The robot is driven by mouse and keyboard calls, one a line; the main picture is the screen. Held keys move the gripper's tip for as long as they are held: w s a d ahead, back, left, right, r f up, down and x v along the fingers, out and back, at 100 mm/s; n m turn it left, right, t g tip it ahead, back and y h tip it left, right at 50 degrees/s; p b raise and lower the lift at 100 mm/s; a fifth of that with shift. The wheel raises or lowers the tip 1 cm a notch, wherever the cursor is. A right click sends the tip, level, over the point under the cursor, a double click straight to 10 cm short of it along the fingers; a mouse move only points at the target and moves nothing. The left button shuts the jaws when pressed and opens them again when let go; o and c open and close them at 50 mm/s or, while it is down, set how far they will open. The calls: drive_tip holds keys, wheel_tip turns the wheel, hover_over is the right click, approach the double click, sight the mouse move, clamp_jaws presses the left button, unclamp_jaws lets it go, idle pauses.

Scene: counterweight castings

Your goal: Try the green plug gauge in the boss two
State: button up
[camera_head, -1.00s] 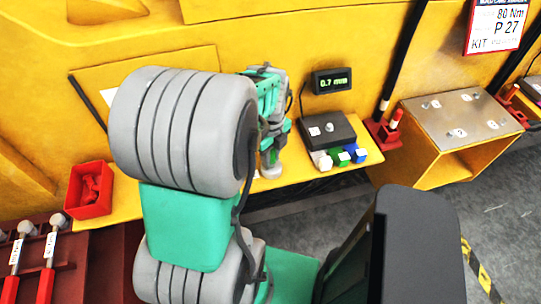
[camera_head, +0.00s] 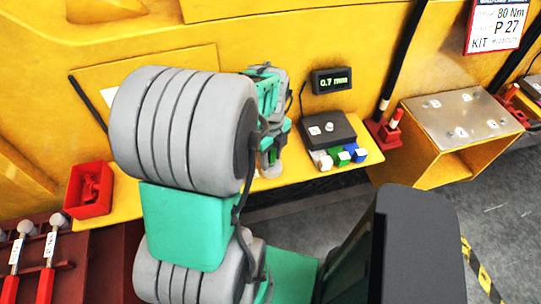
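A green plug gauge (camera_head: 343,158) sits in a row between a white one (camera_head: 323,160) and a blue one (camera_head: 357,153), at the front of a dark box on the yellow ledge. A light metal plate (camera_head: 460,118) with several small round features lies on a yellow block at the right; I cannot tell which, if any, is boss two. My gripper (camera_head: 270,167) is low over the ledge, left of the gauges and apart from them. My arm hides much of it, and its fingers are too small to read.
A dark box (camera_head: 325,131) with a knob stands behind the gauges, below a display (camera_head: 332,81) reading 0.7 mm. A red bin (camera_head: 89,190) is at the left. Red-handled tools (camera_head: 46,280) lie lower left. A red-based dark post (camera_head: 384,131) stands between the gauges and the plate.

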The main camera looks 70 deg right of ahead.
drive_tip(key=shift+o, duration=0.8)
drive_tip(key=shift+r, duration=0.3)
wheel_tip(320, 180, up, 7)
drive_tip(key=shift+r+b, duration=0.1)
drive_tip(key=shift+b, duration=0.2)
wheel_tip(320, 180, up, 12)
drive_tip(key=p, duration=0.8)
drive_tip(key=shift+p, duration=0.4)
